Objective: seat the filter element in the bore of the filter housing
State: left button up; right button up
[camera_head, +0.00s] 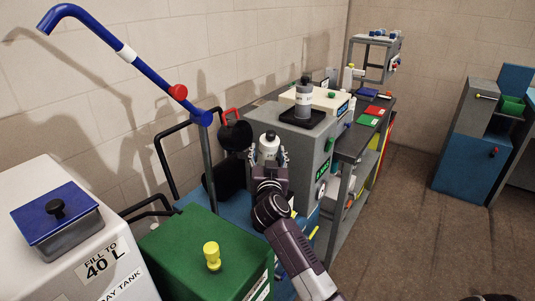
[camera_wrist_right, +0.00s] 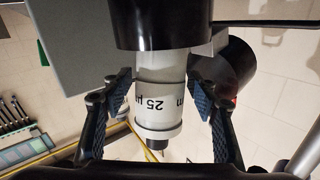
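The white filter element (camera_wrist_right: 158,100), marked "25 µm" upside down in the right wrist view, has a narrow tip at one end. Its other end is inside or against a black cylinder (camera_wrist_right: 170,25), apparently the filter housing; how deep it sits is hidden. In the head view the element (camera_head: 270,145) stands upright beside the grey cabinet, with its lower part hidden by my right gripper (camera_head: 268,158). In the wrist view the right gripper's fingers (camera_wrist_right: 163,110) are spread on both sides of the element, with gaps to it.
A black round part with a red handle (camera_head: 235,132) is just left of the gripper. The grey cabinet (camera_head: 305,140) carries a grey cylinder (camera_head: 304,98) on a black tray. A green box (camera_head: 190,255) and a white tank (camera_head: 100,265) stand in front.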

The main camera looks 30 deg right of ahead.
jog(key=c, duration=1.1)
jog(key=shift+r, duration=0.65)
jog(key=shift+c, duration=0.3)
notch_tip(320, 180, up, 16)
jog(key=w+m+g+p, duration=0.1)
jog(key=w+p, duration=0.1)
jog(key=p, duration=0.7)
jog(key=shift+d+g+h+p, duration=0.3)
jog(key=shift+d+g, duration=0.1)
jog(key=shift+d, duration=0.05)
jog(key=f+g+p, duration=0.1)
jog(key=f+p, duration=0.3)
jog(key=p, duration=0.1)
jog(key=f+g+p, duration=0.1)
jog(key=f+p, duration=0.2)
jog(key=shift+s+a+f+g+h, duration=0.1)
jog(key=shift+s+a+g+h, duration=0.05)
jog(key=shift+a+g+h, duration=0.2)
pick_arm(q)
notch_tip(320, 180, up, 18)
jog(key=shift+w+a+r+p, duration=0.15)
jog(key=shift+p, duration=0.25)
pick_arm(e)
jog(key=shift+s+f, duration=0.1)
jog(key=shift+f, duration=0.45)
